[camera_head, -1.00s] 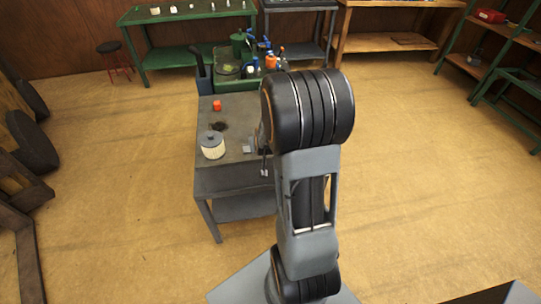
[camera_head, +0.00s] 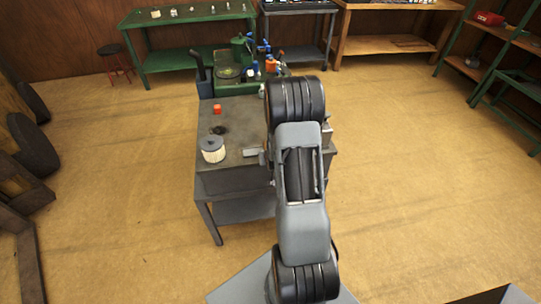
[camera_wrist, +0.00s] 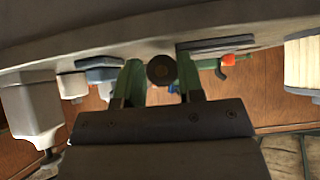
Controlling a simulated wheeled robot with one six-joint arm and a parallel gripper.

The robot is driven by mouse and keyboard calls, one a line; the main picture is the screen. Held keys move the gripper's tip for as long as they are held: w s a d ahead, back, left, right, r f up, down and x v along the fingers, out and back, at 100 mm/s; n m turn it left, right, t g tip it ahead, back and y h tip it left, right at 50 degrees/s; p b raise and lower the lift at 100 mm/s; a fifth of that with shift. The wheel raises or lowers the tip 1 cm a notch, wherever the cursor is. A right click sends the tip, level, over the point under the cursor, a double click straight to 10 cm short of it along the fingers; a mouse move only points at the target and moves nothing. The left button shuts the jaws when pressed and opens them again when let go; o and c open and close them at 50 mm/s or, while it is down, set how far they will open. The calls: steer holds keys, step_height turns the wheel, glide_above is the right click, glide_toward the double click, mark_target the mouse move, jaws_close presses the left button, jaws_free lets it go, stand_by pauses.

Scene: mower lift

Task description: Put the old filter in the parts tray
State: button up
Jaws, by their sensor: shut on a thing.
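My gripper's fingertips (camera_wrist: 160,80) show in the wrist view, shut on a dark round thing (camera_wrist: 162,70) with a brown centre. I see it end-on and cannot tell whether it is the old filter. In the head view my arm hides the gripper. A cream pleated filter with a grey top (camera_head: 213,151) stands upright on the near left of the grey workbench (camera_head: 235,181); its pleats show at the right edge of the wrist view (camera_wrist: 303,62). I cannot make out for certain which thing is the parts tray.
An orange cup (camera_head: 217,109) and a dark flat patch (camera_head: 219,130) lie behind the filter. A grey block (camera_head: 251,152) sits right of it. A green tray-like surface (camera_head: 235,88) with bottles stands at the back. In the wrist view a pale blocky body (camera_wrist: 32,105) is close on the left.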

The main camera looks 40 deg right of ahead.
steer(key=shift+f, duration=0.1)
steer(key=shift+f+b, duration=0.3)
steer(key=shift+b, duration=0.25)
steer(key=shift+s+a+f, duration=0.1)
steer(key=shift+f, duration=0.1)
